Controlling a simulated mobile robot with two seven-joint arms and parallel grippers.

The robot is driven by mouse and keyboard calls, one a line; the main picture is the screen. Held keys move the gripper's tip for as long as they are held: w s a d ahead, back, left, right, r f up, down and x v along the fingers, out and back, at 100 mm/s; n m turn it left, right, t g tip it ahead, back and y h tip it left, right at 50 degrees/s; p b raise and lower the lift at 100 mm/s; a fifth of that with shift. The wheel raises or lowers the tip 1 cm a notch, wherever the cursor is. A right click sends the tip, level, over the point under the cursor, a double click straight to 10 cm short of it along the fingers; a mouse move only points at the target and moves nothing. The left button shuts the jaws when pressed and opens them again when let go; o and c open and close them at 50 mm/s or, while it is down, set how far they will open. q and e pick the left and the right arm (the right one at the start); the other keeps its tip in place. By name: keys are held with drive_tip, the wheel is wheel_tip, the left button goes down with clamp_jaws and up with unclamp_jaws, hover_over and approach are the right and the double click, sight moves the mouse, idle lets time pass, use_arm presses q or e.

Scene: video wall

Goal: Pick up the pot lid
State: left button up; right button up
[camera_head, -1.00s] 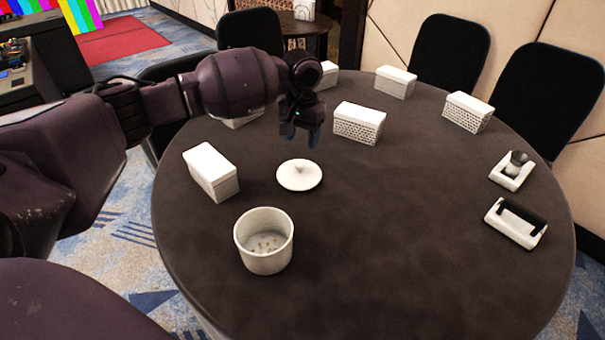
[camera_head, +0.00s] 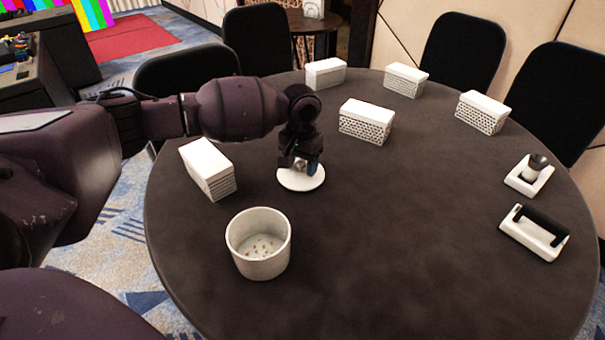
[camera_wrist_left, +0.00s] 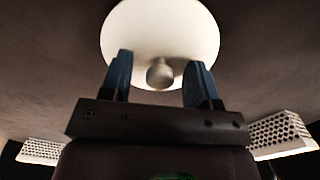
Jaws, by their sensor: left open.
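The white pot lid (camera_head: 303,180) lies flat on the dark round table, behind the white pot. My left gripper (camera_head: 301,169) points down over the lid and hides part of it. In the left wrist view the two blue fingers (camera_wrist_left: 158,78) are apart, with the round knob (camera_wrist_left: 159,73) of the lid (camera_wrist_left: 160,28) between them. I cannot tell whether either finger touches the knob. The open white pot (camera_head: 258,243) stands upright with small coloured bits inside. My right gripper is not in view.
White boxes stand around the lid: one at left (camera_head: 208,168), one behind (camera_head: 367,122), and several along the far side. Two small white holders (camera_head: 529,178) (camera_head: 534,232) sit at right. Black chairs surround the far edge. The table's right middle is clear.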

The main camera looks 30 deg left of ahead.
use_arm(q)
drive_tip(key=shift+r, duration=0.1)
clamp_jaws()
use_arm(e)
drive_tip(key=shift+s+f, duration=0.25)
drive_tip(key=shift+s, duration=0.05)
